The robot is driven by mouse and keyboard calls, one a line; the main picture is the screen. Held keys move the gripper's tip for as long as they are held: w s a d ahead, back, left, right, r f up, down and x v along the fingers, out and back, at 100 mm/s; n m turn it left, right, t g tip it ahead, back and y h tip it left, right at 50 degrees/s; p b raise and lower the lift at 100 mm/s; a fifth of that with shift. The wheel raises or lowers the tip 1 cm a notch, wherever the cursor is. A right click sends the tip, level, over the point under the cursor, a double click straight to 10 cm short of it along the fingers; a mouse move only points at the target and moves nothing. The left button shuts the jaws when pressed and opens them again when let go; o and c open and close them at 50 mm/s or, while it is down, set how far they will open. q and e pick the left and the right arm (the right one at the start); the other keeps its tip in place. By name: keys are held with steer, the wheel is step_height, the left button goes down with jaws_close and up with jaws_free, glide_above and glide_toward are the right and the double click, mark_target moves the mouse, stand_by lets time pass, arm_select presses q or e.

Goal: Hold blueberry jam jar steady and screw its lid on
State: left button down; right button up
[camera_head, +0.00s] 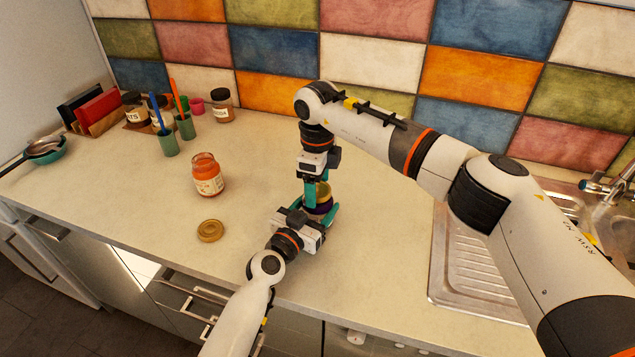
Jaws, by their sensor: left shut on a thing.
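The blueberry jam jar (318,208) is small and dark purple. It stands on the counter near the middle, mostly hidden by my grippers. My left gripper (319,215) reaches in from the front and is shut on the jar's body from the side. My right gripper (318,188) points down from above, its teal fingers at the top of the jar. A yellowish lid (323,189) shows between those fingers, over the jar. I cannot tell whether the fingers grip it or how it sits on the rim.
An open orange jam jar (207,178) stands to the left, with a loose gold lid (210,230) in front of it. Cups with utensils (168,145) and dark-lidded jars (222,106) stand at the back left. A metal sink (480,265) is at the right.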

steer(key=shift+o, duration=0.3)
steer(key=shift+r, duration=0.1)
step_height(320, 180, up, 12)
stand_by(0.3)
arm_select(q)
steer(key=shift+c, duration=1.2)
jaws_free()
steer(key=b+v, duration=0.1)
steer(key=v, duration=1.1)
arm_select(e)
steer(key=shift+f, duration=0.55)
arm_select(q)
steer(key=shift+f, duration=0.1)
